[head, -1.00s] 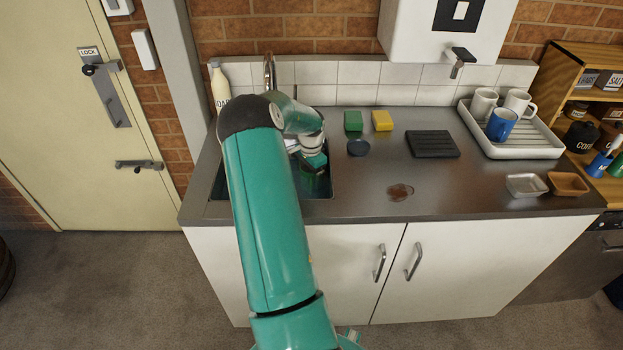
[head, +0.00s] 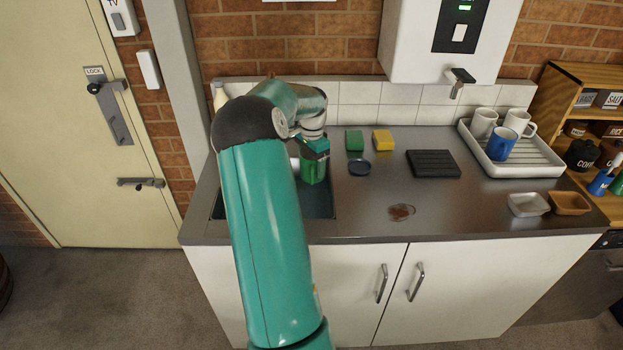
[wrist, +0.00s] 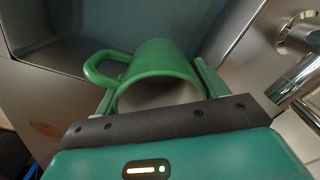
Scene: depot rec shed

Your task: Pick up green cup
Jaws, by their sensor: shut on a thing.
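The green cup (head: 313,170) is in my gripper (head: 315,157) over the sink (head: 318,204) in the head view. In the wrist view the green cup (wrist: 158,72) lies between the two fingers of my gripper (wrist: 158,95), its open rim toward the camera and its handle to the left. My gripper is shut on the cup's body. The sink basin shows behind the cup in the wrist view. My arm hides much of the sink's left side in the head view.
A metal tap (wrist: 303,40) stands close to the right of the cup. Right of the sink are a green sponge (head: 354,140), a yellow sponge (head: 383,140), a dark round dish (head: 359,167) and a brown spill (head: 402,212). A white rack (head: 540,168) holds mugs.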

